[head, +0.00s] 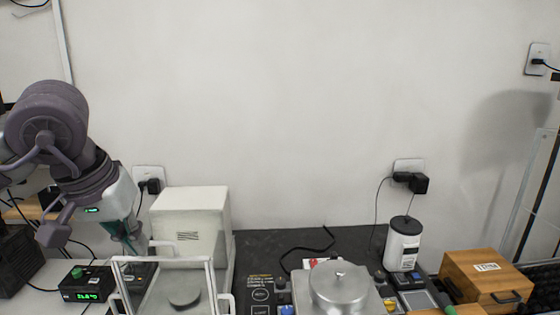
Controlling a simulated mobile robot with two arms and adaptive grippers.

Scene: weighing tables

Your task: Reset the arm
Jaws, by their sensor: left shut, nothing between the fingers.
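My left arm comes in from the left edge and bends downward. Its gripper (130,243) points down, just left of the white balance box and behind the glass-sided weighing chamber. The fingers are small and partly hidden, and they look closed with nothing held. My right gripper is not in view.
A balance with a white box (190,222) and a framed chamber (163,262) stands close to my left gripper. A small green-lit display (86,296) sits below it. A metal-lidded device (340,285), a white canister (403,245) and a wooden box (487,275) stand to the right.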

